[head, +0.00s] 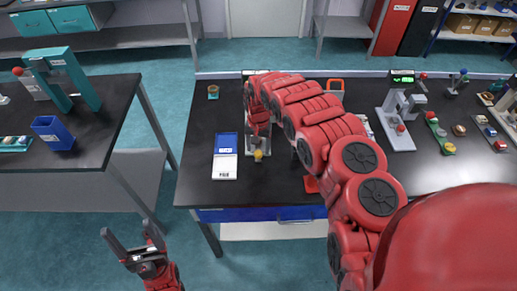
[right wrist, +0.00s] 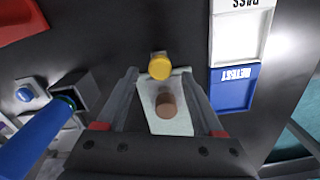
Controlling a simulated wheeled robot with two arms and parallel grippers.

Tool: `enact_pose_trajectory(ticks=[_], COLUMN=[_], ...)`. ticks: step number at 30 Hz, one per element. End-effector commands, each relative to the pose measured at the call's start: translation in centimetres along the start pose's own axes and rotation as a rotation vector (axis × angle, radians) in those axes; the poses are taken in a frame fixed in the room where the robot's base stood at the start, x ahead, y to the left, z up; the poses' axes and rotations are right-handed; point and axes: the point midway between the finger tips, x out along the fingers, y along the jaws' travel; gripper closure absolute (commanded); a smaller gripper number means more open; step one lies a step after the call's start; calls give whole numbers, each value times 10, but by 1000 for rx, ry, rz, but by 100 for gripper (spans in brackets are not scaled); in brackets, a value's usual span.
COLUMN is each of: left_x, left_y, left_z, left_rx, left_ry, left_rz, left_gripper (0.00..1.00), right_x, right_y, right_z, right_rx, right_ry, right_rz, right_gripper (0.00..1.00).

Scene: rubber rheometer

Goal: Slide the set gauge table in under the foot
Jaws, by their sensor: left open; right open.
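A pale plate (right wrist: 178,122) bears an upright brown cylinder (right wrist: 166,104) and has a yellow knob (right wrist: 159,66) at its end. It looks like the gauge table. In the head view the yellow knob (head: 258,155) shows at the front of a grey device (head: 258,143), mostly covered by my right arm. My right gripper (right wrist: 160,78) is open over the plate, one finger at each side, with the knob by the fingertips. Contact cannot be told. The foot is hidden or not identifiable. My left gripper (head: 130,238) is open and empty, in front of the benches.
A blue and white PASS/RETEST tray (head: 226,167) lies left of the device. A gauge stand (head: 398,118) with a green display stands to the right. A blue bin (head: 54,133) sits on the left bench. The black bench top is clear around the tray.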

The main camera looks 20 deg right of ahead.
Motion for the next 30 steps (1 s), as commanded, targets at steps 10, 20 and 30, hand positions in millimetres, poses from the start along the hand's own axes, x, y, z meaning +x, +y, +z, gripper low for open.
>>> enact_pose_trajectory(ticks=[10,20,30], left_x=[6,5,5], left_y=[0,0,0], left_z=[-1,-1,-1], left_rx=[0,0,0], left_ry=[0,0,0], left_rz=[0,0,0], left_gripper=[21,21,21], right_x=[18,19,18], right_y=[1,1,1], right_z=[0,0,0], right_rx=[2,2,2], right_ry=[1,1,1], right_rz=[1,1,1], right_gripper=[31,48,100])
